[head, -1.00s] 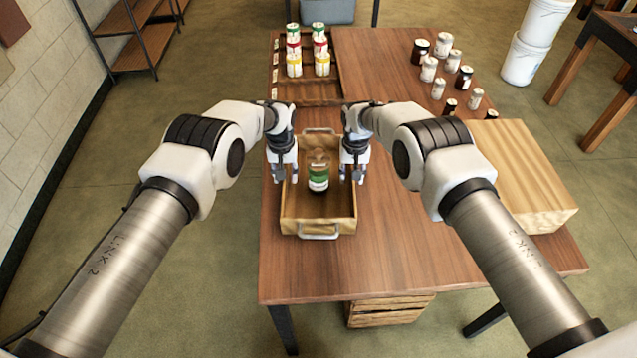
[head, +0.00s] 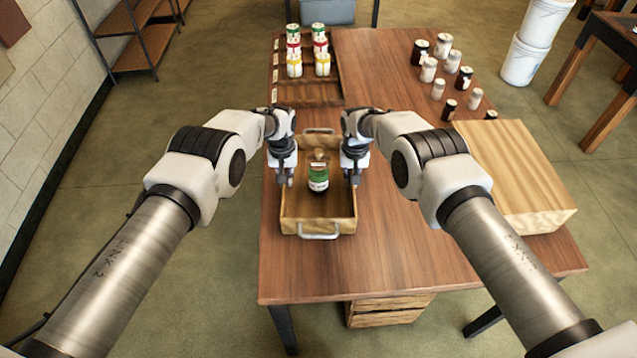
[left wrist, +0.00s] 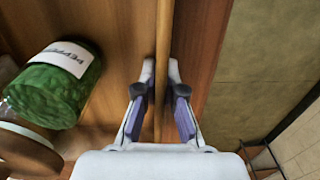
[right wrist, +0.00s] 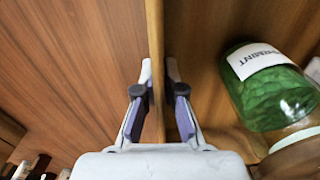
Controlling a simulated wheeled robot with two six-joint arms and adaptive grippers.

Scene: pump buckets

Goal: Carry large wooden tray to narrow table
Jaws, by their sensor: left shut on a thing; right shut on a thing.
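The large wooden tray (head: 300,226) stands on the brown table, with metal handles at its near and far ends. I cannot tell which table is the narrow table.
A rack of red, green and yellow-marked jars (head: 307,92) is at the table's back left. Several jars (head: 438,88) stand at the back right. A light wooden box (head: 515,175) sits at the right edge. White buckets (head: 523,60) and another table (head: 590,85) stand further right.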

